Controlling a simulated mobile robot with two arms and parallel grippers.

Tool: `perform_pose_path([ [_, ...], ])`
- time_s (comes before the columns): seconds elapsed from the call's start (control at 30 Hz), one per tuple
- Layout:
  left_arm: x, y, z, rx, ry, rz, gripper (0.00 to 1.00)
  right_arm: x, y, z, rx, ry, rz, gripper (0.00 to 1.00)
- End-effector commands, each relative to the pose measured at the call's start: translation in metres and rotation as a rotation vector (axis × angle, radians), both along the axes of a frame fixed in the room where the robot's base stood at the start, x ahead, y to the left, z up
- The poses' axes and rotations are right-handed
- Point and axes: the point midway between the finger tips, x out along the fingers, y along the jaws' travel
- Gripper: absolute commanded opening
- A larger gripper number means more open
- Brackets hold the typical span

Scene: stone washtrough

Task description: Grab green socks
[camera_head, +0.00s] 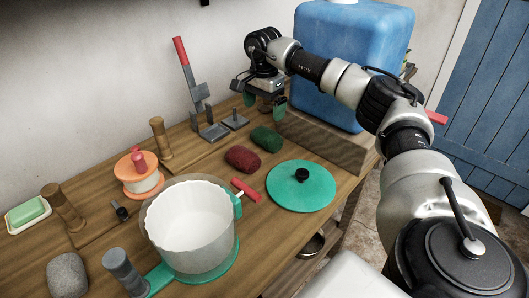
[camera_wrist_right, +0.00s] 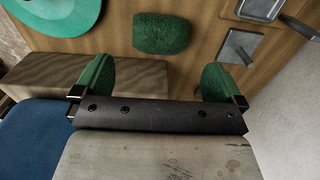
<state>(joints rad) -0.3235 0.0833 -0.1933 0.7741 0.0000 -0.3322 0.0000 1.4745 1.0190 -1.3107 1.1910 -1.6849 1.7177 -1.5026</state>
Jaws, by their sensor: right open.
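The green socks (camera_head: 265,139), a rolled dark green bundle, lie on the wooden table just right of and behind a similar dark red bundle (camera_head: 242,158). My right gripper (camera_head: 264,102) is above and behind the green socks, its green-padded fingers spread and empty. In the right wrist view the green socks (camera_wrist_right: 161,34) lie beyond the open fingertips (camera_wrist_right: 157,76), roughly centred between them and apart from them. My left gripper is not in view.
A blue container (camera_head: 350,60) stands on a wooden block (camera_head: 325,143) right of the socks. A round green lid (camera_head: 301,186) lies in front. A grey metal stand with a red-handled lever (camera_head: 197,90) is behind left. A large pot (camera_head: 192,228) stands front left.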

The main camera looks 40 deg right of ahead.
Motion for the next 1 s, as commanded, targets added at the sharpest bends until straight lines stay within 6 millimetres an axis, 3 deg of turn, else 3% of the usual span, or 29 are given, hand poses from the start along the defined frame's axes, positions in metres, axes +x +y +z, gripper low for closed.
perform_pose_path([
  [0.1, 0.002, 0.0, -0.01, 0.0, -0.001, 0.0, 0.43, 0.0, 0.0, -0.013, 0.0, 0.0, 0.0, 1.0],
  [0.4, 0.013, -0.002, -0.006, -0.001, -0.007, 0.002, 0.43, 0.0, 0.0, -0.055, 0.0, 0.001, 0.0, 1.0],
  [1.0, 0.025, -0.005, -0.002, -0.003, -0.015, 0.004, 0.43, 0.0, -0.005, -0.117, 0.001, 0.0, 0.0, 1.0],
])
